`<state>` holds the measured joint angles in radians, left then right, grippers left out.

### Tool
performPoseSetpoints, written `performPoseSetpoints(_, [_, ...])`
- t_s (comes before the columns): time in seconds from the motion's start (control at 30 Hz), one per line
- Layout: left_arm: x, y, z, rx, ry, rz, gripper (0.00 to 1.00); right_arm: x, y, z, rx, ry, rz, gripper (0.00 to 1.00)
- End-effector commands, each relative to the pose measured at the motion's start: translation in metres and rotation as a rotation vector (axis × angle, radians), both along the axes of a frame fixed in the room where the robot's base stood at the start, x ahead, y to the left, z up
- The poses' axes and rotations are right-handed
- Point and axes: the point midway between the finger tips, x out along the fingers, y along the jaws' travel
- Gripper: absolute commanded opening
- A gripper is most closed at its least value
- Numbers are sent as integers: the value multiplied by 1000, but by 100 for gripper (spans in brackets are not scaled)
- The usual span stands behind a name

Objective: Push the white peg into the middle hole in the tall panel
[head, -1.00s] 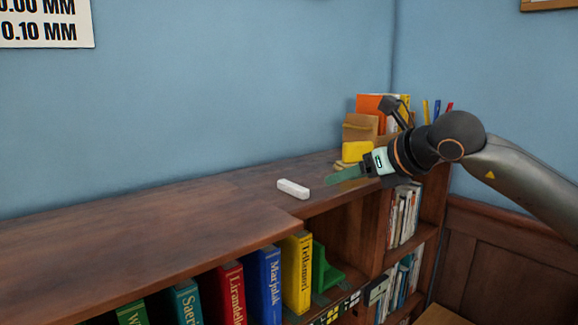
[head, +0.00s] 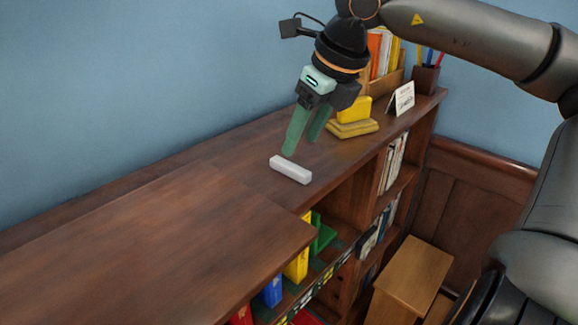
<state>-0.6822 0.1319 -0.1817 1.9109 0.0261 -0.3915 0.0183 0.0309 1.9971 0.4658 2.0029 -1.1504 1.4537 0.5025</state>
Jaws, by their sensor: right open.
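The white peg (head: 290,170) lies on its side on the bookcase top, a small pale square-edged bar. My right gripper (head: 302,146) points down just above and behind the peg, its two green fingers apart with nothing between them. The nearer fingertip is close to the peg's far side; I cannot tell whether it touches. The tall panel with the holes is not in view. My left gripper is not in view.
A yellow block on a stand (head: 352,127), a small white card (head: 401,98) and a pen cup (head: 425,78) stand toward the right end of the bookcase top (head: 150,215). A wooden stool (head: 412,272) stands at lower right. The top's left part is clear.

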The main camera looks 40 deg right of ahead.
Motion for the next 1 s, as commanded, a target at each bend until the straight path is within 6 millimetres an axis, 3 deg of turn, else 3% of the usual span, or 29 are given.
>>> performPoseSetpoints(0.53, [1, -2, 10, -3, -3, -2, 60, 24, -1, -55, 0, 1, -1, 60])
performPoseSetpoints(0.83, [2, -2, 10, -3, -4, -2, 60, 26, -1, -60, 1, -3, -2, 60])
performPoseSetpoints(1.0, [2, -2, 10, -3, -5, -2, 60, 26, -1, -59, 0, -3, -2, 42])
